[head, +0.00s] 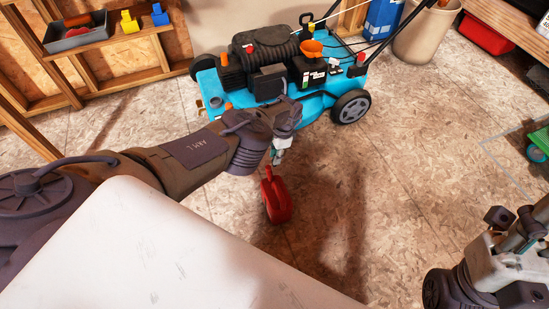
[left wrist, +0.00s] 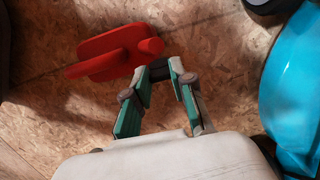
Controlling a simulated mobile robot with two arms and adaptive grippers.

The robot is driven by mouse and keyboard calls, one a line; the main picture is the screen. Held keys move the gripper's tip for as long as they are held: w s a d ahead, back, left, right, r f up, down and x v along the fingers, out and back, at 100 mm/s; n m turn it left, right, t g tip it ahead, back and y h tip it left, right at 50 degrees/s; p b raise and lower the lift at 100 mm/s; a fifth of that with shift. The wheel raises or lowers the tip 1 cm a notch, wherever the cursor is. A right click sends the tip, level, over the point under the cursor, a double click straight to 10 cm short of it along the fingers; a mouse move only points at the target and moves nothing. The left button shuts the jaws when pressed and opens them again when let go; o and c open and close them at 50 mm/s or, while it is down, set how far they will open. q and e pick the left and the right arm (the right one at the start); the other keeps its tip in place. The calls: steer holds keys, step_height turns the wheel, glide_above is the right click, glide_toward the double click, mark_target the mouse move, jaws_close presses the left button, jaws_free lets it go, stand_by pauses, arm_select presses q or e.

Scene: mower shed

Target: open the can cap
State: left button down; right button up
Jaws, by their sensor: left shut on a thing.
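A red can (head: 277,200) stands on the floor in front of the mower, below my left gripper. It also shows in the left wrist view (left wrist: 112,52), with a round red part pointing toward the fingers. My left gripper (head: 277,155) reaches over it. In the left wrist view its green-padded fingers (left wrist: 160,72) are shut on a small dark piece, which looks like the can cap (left wrist: 159,63). The cap is beside the red part; I cannot tell whether they touch. My right gripper (head: 519,232) is at the lower right, away from the can; its fingers are unclear.
A blue mower (head: 207,85) with an orange funnel (head: 312,49) on it stands just behind the can. A grey tray (head: 75,43) is on the wooden ledge at upper left. A beige bin (head: 425,42) stands at the back. The floor right of the can is clear.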

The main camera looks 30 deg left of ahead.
arm_select(q)
steer(key=shift+d+f, duration=0.1)
steer(key=shift+d, duration=0.1)
stand_by(0.3)
steer(key=c, duration=1)
jaws_free()
steer(key=shift+o, duration=0.2)
steer(key=shift+a, duration=0.1)
steer(key=shift+a, duration=0.1)
